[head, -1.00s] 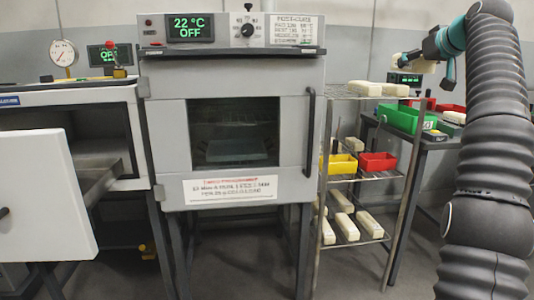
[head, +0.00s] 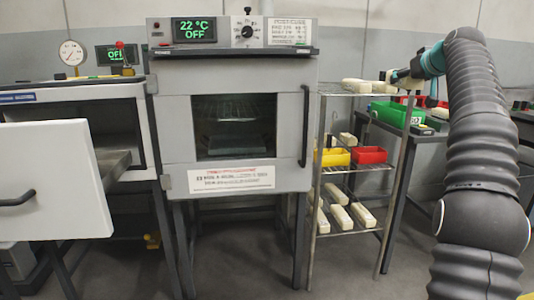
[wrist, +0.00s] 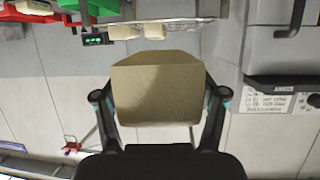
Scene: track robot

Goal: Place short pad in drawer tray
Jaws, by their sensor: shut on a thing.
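My gripper (wrist: 160,105) is shut on a cream pad (wrist: 155,88), which fills the middle of the wrist view between the two fingers. In the head view my gripper (head: 394,77) is at the upper right, over the top of the wire rack, and the held pad shows only as a small pale end there. The drawer tray (head: 112,163) is grey and stands pulled out at the left, behind a white front panel (head: 55,180) with a dark handle. Its inside is mostly hidden by that panel.
A closed grey oven (head: 235,110) stands between the drawer and the wire rack (head: 318,150). The rack carries several cream pads (head: 356,85), a yellow bin (head: 333,157) and a red bin (head: 369,154). A green bin (head: 390,113) sits behind it. Floor in front is clear.

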